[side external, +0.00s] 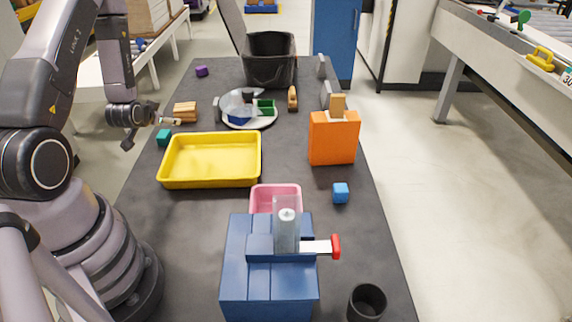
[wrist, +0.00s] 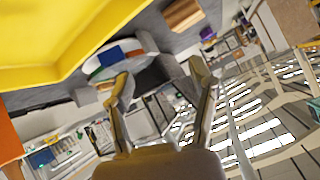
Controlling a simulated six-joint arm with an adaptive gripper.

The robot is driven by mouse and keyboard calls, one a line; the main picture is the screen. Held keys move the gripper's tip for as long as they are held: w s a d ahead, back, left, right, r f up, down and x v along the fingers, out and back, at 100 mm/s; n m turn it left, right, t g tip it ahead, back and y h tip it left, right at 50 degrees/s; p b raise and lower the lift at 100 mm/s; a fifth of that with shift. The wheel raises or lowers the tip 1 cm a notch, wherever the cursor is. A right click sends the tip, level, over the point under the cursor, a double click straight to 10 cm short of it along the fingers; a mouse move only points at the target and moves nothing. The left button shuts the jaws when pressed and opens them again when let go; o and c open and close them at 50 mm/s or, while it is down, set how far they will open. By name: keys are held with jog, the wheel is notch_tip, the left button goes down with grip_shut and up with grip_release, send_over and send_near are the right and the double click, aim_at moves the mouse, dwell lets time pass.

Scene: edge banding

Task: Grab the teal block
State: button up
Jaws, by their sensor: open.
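The teal block (side external: 163,138) sits on the dark table near its left edge, just left of the yellow tray's far corner, in the side view. My gripper (side external: 176,121) is above and slightly beyond the block, pointing sideways to the right, and is apart from it. In the wrist view my gripper (wrist: 158,84) shows two spread fingers with nothing between them. I cannot make out the teal block in the wrist view.
The yellow tray (side external: 211,184) lies close to the block. Wooden pieces (side external: 185,112) and a white plate (side external: 250,123) with items stand beyond. An orange box (side external: 332,138), a blue cube (side external: 340,193) and a blue machine (side external: 270,285) are farther off.

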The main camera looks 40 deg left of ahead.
jog(key=n+y, duration=0.1)
jog(key=y, duration=0.1)
send_near(162, 135)
jog(key=v, duration=0.3)
jog(key=shift+d+f, duration=0.25)
jog(key=shift+a+f, duration=0.2)
jog(key=x, duration=0.8)
jog(key=shift+s, duration=0.1)
jog(key=shift+r+x, duration=0.2)
jog(key=shift+x, duration=2.45)
jog(key=c, duration=0.9)
jog(key=shift+r, duration=0.15)
